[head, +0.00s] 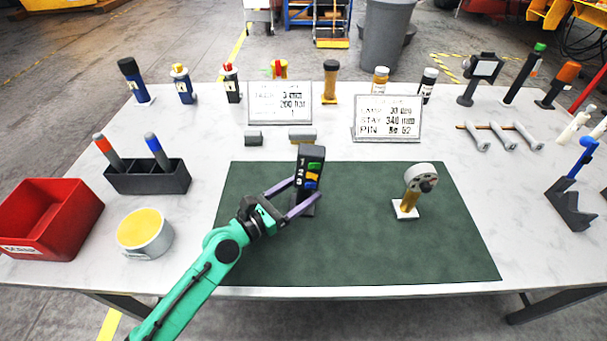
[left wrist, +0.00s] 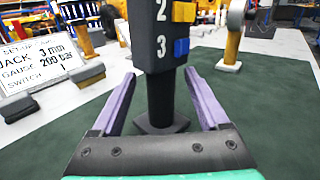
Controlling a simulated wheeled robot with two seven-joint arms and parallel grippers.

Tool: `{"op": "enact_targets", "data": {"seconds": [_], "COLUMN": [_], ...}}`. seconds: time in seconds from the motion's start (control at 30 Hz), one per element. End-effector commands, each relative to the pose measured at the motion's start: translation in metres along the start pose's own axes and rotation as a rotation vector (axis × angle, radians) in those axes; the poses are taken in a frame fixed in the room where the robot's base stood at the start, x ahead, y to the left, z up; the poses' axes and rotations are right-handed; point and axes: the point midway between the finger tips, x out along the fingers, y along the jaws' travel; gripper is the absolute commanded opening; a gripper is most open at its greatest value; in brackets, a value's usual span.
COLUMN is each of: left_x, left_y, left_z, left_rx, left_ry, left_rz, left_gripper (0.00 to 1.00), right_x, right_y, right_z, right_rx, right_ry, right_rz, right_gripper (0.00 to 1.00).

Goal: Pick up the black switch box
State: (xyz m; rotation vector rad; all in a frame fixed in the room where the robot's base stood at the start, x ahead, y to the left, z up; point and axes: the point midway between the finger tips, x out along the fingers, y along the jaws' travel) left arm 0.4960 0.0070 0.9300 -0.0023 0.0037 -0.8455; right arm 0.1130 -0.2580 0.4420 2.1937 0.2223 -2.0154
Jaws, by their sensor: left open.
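The black switch box (head: 311,165) stands upright on a dark post and base on the green mat (head: 350,250). It has colored switches on its face; in the left wrist view the box (left wrist: 160,50) shows the numbers 2 and 3 beside a yellow and a blue switch. My left gripper (head: 293,198) is open, with its purple fingers on either side of the post below the box. In the left wrist view the fingers (left wrist: 160,92) stand apart from the post, with gaps on both sides. My right gripper is not in view.
A round gauge on a yellow stem (head: 411,195) stands on the mat's right. Two sign cards (head: 280,102) and grey blocks (head: 254,138) are behind. A red bin (head: 45,220), a yellow-topped tin (head: 145,235) and a marker holder (head: 148,180) stand left. The mat's front is clear.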

Motion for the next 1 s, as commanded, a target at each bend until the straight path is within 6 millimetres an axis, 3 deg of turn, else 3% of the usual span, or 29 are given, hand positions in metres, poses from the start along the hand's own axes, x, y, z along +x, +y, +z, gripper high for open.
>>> {"op": "enact_targets", "data": {"seconds": [0.07,0.2,0.4,0.43,0.6,0.63,1.0], "left_x": [0.017,0.038,0.040,0.040,0.040,0.040,0.040], "left_y": [0.000,0.000,0.000,0.000,0.000,0.000,-0.001], "left_z": [0.006,0.003,0.001,0.001,0.001,0.001,0.004], "left_rx": [0.001,0.001,0.002,0.002,0.001,0.001,0.000], "left_ry": [-0.003,-0.001,0.000,0.000,0.001,0.001,-0.001], "left_rz": [-0.001,-0.001,0.000,0.000,0.000,0.000,-0.001], "left_gripper": [0.78,0.78,0.78,0.74,0.09,0.00,0.00], "right_x": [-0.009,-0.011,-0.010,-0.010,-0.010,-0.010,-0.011], "right_y": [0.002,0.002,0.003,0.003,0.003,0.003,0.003], "right_z": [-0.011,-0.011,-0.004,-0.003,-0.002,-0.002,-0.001], "right_rx": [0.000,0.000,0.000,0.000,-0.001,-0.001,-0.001], "right_ry": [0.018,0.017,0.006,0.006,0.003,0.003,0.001], "right_rz": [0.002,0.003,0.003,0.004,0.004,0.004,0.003], "right_gripper": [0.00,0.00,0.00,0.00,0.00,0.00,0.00]}}
